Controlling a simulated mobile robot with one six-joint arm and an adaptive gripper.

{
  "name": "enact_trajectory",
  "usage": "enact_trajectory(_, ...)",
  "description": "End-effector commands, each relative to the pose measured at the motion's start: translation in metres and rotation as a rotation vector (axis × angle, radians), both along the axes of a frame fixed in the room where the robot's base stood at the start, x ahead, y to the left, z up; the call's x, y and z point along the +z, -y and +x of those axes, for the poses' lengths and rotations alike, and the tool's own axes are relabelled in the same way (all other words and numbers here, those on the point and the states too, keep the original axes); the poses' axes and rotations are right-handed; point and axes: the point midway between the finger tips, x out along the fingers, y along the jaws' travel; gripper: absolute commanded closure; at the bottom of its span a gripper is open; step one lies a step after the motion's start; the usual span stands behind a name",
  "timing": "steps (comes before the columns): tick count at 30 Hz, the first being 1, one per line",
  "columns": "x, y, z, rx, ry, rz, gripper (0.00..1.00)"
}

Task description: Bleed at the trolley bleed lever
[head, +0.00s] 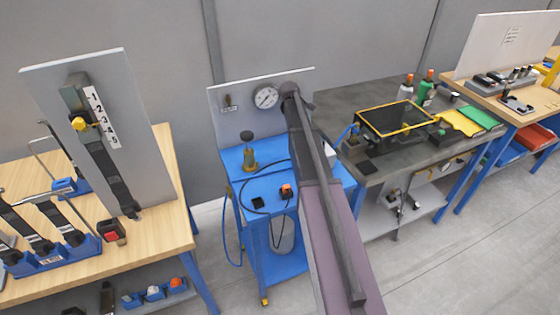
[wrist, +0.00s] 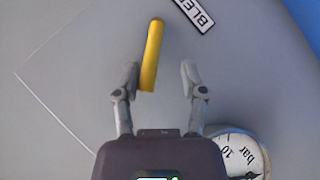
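In the wrist view the yellow bleed lever (wrist: 152,55) stands out from a grey panel, beside a white label (wrist: 196,11) reading "BLEE…", cut off by the frame edge. My gripper (wrist: 160,78) is open and empty in front of the panel. The lever's lower end shows between the two fingers, nearer the left finger, with a visible gap to the right one. I cannot tell whether the left finger touches it. In the head view the blue trolley (head: 264,189) carries the upright grey panel (head: 240,88); my arm crosses in front and my fingers cannot be made out.
A round pressure gauge (head: 265,97) sits on the panel; in the wrist view it is close below right of my gripper (wrist: 243,157). A brass valve (head: 249,158) and dark cables are on the trolley top. A wooden bench (head: 168,233) stands left, a grey workbench (head: 335,100) right.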

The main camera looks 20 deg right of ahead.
Motion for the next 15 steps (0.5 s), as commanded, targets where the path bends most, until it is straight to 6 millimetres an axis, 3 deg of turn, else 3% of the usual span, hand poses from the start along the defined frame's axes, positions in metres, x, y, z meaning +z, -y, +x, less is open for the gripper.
enact_trajectory(15, -0.0133, -0.0075, -0.0004, 0.001, 0.008, -0.226, 0.47)
